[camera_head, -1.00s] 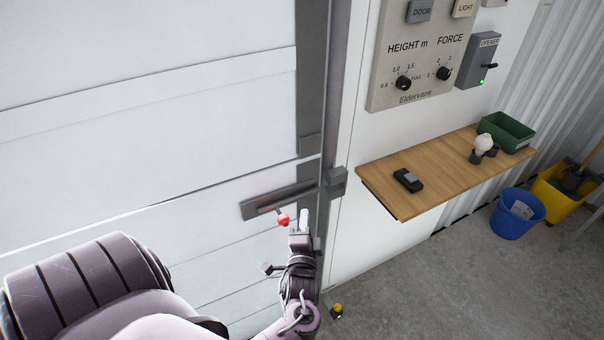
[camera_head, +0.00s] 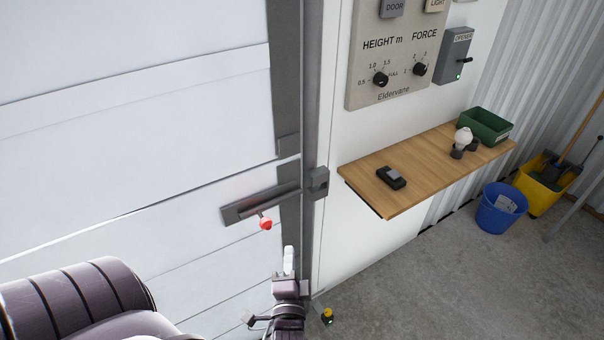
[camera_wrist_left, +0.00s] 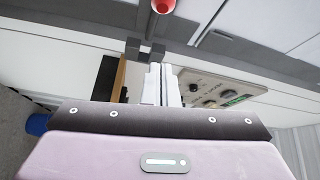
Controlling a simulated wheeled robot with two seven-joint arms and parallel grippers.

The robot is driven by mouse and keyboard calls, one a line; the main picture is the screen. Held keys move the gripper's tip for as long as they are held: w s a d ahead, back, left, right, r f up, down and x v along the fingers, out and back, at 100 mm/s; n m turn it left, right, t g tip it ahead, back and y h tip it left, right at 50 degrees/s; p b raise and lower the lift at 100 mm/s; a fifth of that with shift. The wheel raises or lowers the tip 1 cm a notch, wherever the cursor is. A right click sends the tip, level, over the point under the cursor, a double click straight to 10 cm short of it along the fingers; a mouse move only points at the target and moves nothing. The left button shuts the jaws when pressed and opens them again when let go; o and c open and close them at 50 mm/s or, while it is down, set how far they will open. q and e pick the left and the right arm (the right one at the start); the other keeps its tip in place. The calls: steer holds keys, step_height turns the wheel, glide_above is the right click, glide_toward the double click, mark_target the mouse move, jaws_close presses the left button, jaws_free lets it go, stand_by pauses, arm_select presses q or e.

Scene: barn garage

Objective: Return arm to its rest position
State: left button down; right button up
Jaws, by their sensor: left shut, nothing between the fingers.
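My left gripper (camera_head: 288,262) is shut and empty in the head view, in front of the white garage door (camera_head: 150,150). Its fingers point up, below and a little right of the red knob (camera_head: 265,223) on the door's dark latch bar (camera_head: 240,208), with a gap between them. In the left wrist view the shut fingers (camera_wrist_left: 161,85) show in the middle, with the red knob (camera_wrist_left: 163,5) at the top edge, apart from them. My right gripper is in neither view.
A wooden shelf (camera_head: 400,200) right of the door frame holds a small black device (camera_head: 391,177), a bulb (camera_head: 463,137) and a green bin (camera_head: 487,125). A control panel (camera_head: 405,50) hangs above. Blue (camera_head: 502,208) and yellow (camera_head: 537,195) buckets stand on the floor.

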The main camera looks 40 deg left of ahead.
arm_select(q)
steer(key=s+d+f+g+h+b, duration=0.1)
steer(key=d+f+g+h, duration=0.15)
steer(key=f, duration=0.75)
steer(key=s+d+f+g+h, duration=0.1)
steer(key=s+d+f+h, duration=0.15)
steer(key=f, duration=0.75)
steer(key=s+d+f+g+h+b, duration=0.1)
steer(key=f+h, duration=0.2)
steer(key=f, duration=0.7)
steer(key=s+f+n+g+h, duration=0.1)
steer(key=s+f+n+g, duration=0.2)
steer(key=s+f, duration=0.6)
steer(key=s+f+n+g+h, duration=0.2)
steer(key=s+f+g, duration=0.4)
steer(key=s, duration=0.9)
step_height(320, 180, down, 4)
steer(key=shift+s+d+r+n+b, duration=0.2)
steer(key=shift+d+n+b, duration=0.1)
steer(key=shift+n, duration=0.2)
steer(key=shift+g, duration=0.25)
